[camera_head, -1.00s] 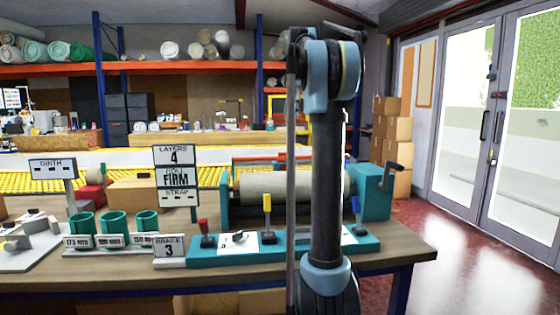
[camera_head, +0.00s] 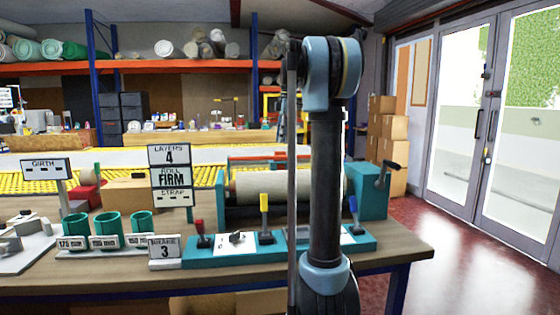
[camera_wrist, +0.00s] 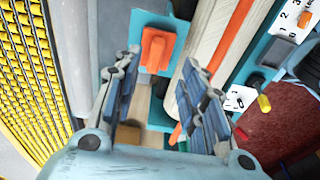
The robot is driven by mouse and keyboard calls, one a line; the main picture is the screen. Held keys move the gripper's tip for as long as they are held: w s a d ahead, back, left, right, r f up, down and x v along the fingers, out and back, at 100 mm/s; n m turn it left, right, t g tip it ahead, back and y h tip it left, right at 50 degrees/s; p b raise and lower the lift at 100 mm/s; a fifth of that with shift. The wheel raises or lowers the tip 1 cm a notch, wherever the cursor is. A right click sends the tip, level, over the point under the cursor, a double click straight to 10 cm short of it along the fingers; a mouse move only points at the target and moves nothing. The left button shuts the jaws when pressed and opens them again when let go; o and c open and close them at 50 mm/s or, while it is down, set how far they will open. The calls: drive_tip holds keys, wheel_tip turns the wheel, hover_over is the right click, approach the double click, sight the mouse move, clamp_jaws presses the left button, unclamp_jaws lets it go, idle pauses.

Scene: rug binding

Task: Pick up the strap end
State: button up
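My gripper (camera_wrist: 158,66) shows in the wrist view with its two blue-padded fingers spread apart and nothing held between them. An orange piece (camera_wrist: 157,48) sits on a teal plate (camera_wrist: 142,20), beyond the gap between the fingertips. It may be the strap end, but I cannot tell for sure. A long orange strip (camera_wrist: 232,32) runs beside a pale roll (camera_wrist: 205,38) to the right of the fingers. In the head view the gripper is hidden, and no strap end can be picked out. The roll (camera_head: 270,187) lies in the teal winding machine (camera_head: 372,203).
Green cups (camera_head: 107,229) stand at the bench's left. A teal lever panel (camera_head: 198,258) lies along the front of the bench (camera_head: 400,254). Signs (camera_head: 170,177) stand behind it. Yellow rollers (camera_wrist: 25,75) fill the wrist view's left. Open floor (camera_head: 445,245) is at right.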

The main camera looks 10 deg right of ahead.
sight(280, 156)
drive_tip(key=shift+w+a+f, duration=0.1)
drive_tip(key=shift+a+f, duration=0.05)
drive_tip(key=shift+f, duration=0.8)
drive_tip(key=shift+w+a+f, duration=0.15)
drive_tip(key=shift+a+f, duration=0.05)
drive_tip(key=shift+f, duration=0.7)
drive_tip(key=shift+w+a+f, duration=0.1)
drive_tip(key=shift+a+f, duration=0.05)
drive_tip(key=shift+f, duration=0.8)
clamp_jaws()
